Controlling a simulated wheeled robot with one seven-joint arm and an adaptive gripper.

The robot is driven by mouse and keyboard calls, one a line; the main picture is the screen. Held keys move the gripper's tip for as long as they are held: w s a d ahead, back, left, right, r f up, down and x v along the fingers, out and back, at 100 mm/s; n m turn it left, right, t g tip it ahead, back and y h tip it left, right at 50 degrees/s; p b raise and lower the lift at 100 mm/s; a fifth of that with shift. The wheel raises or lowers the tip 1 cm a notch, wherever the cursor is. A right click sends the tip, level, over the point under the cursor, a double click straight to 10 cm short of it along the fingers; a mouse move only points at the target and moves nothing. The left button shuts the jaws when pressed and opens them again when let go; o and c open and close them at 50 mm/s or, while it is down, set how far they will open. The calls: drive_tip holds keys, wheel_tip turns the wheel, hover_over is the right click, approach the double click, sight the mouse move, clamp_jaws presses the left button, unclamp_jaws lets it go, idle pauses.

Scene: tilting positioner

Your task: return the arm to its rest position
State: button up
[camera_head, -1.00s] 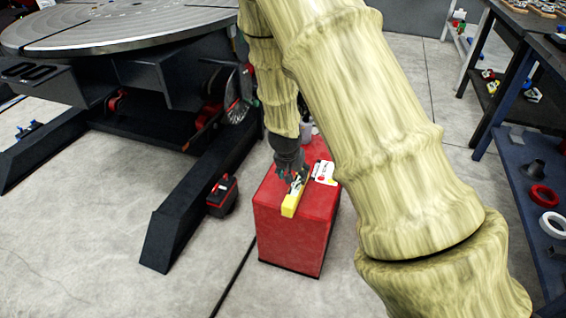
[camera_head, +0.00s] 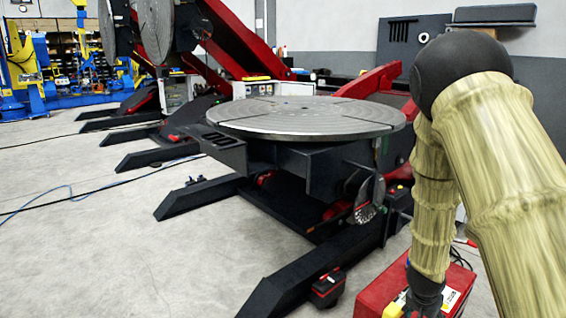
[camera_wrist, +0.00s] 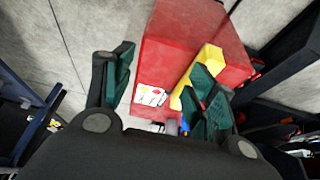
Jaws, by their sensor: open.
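My arm covers the right side of the head view, with its black joint high up and its lower links hanging over the red box (camera_head: 385,287). My gripper (camera_wrist: 163,82) shows in the wrist view with its green-padded fingers spread wide apart, and nothing is held between them. The red box also shows in the wrist view (camera_wrist: 168,50), beyond the fingers. A yellow bar (camera_wrist: 207,60) lies on it, partly behind the right finger. In the head view the fingertips are cut off or hidden at the bottom edge, by the yellow bar (camera_head: 394,307).
The positioner's round grey table (camera_head: 305,116) stands left of my arm, on dark floor beams (camera_head: 290,285). A small black and red box (camera_head: 328,288) sits by the near beam. More positioners stand behind. The floor at the left (camera_head: 110,250) is mostly clear.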

drive_tip(key=s+a+f+n+g, duration=0.1)
drive_tip(key=s+a+f+n, duration=0.25)
drive_tip(key=s+f, duration=0.6)
drive_tip(key=s+a+f+n+g, duration=0.15)
drive_tip(key=s+a+f, duration=0.25)
drive_tip(key=s+f, duration=0.55)
drive_tip(key=s+a+f+n+y, duration=0.2)
drive_tip(key=s+a, duration=0.3)
drive_tip(key=s, duration=0.4)
drive_tip(key=s+a+f+n+y, duration=0.2)
drive_tip(key=s+a, duration=0.2)
drive_tip(key=s, duration=0.5)
wheel_tip(320, 180, up, 17)
drive_tip(key=p, duration=1.6)
drive_tip(key=shift+h+p, duration=0.3)
drive_tip(key=shift+p, duration=0.1)
drive_tip(key=shift+a+r+g, duration=0.1)
drive_tip(key=shift+g, duration=0.15)
